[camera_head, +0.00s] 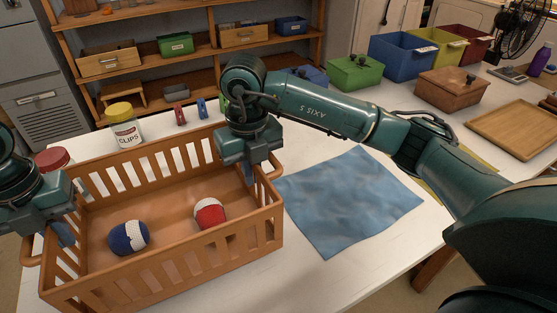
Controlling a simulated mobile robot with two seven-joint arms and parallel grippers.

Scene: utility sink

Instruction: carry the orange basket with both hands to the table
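The orange slatted basket (205,262) stands on the white table (385,252), with a loop handle at each short side. A blue-and-white ball (128,237) and a red-and-white ball (209,213) lie inside it. My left gripper (62,235) is at the basket's left side by the left handle (29,252). My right gripper (250,174) points down at the right side by the right handle (272,166). One finger of each shows by the basket wall; the other is hidden, so I cannot tell whether either grips the handle.
A blue cloth (350,202) lies right of the basket. A yellow-lidded clips jar (124,125), a red-lidded jar (53,160) and small clips (180,114) stand behind it. Several bins (401,56), a brown box (451,88) and a wooden tray (515,128) are at the back right.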

